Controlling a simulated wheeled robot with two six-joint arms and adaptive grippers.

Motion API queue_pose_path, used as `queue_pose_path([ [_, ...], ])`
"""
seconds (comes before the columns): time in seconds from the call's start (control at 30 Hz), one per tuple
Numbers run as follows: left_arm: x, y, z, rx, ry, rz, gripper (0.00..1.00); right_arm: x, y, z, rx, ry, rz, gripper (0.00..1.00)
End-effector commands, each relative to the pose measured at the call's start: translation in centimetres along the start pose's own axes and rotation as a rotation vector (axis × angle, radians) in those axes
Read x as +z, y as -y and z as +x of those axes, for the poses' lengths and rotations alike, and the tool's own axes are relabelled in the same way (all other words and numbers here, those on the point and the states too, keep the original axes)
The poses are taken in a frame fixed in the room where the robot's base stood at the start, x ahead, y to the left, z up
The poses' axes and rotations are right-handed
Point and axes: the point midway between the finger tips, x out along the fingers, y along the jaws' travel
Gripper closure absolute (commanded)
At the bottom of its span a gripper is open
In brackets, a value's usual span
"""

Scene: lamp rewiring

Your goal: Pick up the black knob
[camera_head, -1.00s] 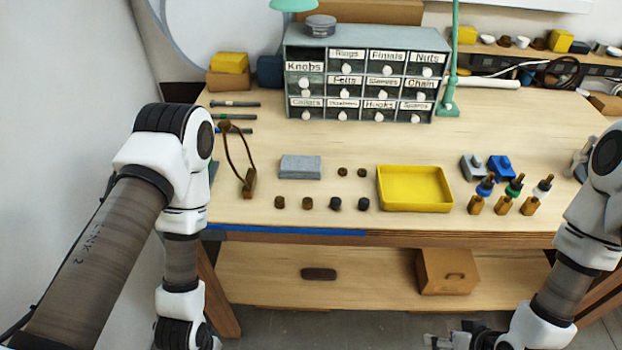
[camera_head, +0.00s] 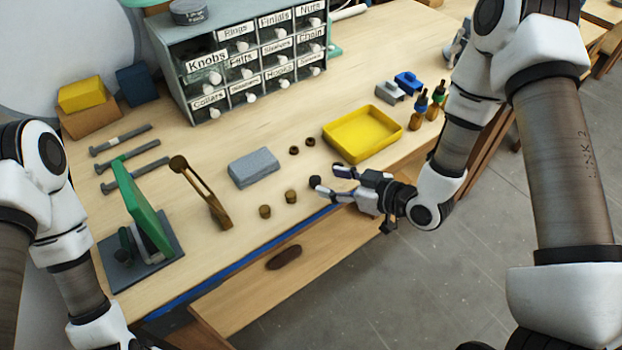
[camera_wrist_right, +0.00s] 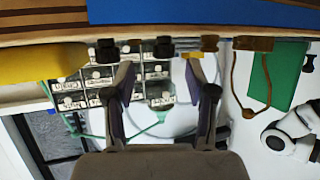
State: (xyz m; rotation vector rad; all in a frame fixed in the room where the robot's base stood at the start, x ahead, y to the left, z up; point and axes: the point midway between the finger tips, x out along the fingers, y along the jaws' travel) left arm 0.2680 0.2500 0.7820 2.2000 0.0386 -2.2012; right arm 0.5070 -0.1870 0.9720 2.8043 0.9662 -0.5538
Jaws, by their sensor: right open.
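A small black knob (camera_head: 315,182) stands on the wooden table near its front edge, just beyond my right gripper (camera_head: 330,181) in the head view. That gripper is open and empty, with its fingers pointing toward the knob. In the right wrist view, the black knob (camera_wrist_right: 163,48) shows ahead of and between the open fingers of the gripper (camera_wrist_right: 163,76). A second black knob (camera_wrist_right: 107,50) appears to its left there; in the head view the gripper seems to hide it. My left arm shows at the left of the head view, but its gripper is out of view.
Two brown knobs (camera_head: 278,204) stand left of the black one. A labelled drawer cabinet (camera_head: 240,60) stands at the back. A lower shelf (camera_head: 310,270) extends below the table's front edge.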

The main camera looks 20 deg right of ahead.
Motion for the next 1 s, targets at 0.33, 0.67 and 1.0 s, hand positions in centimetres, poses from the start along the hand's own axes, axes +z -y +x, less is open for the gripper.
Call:
queue_pose_path([
  [0.33, 0.0, 0.0, -2.1, 0.000, -0.001, -0.001, 0.50, 0.1, 0.3, 4.9, -0.002, 0.001, 0.000, 0.44],
  [0.67, 0.0, 0.0, -2.0, 0.000, 0.000, -0.001, 0.50, 0.2, 0.2, 5.0, 0.000, 0.001, 0.001, 0.92],
  [1.0, 0.0, 0.0, -1.9, 0.000, 0.000, -0.001, 0.50, 0.2, 0.2, 4.9, 0.000, 0.001, 0.001, 0.93],
])
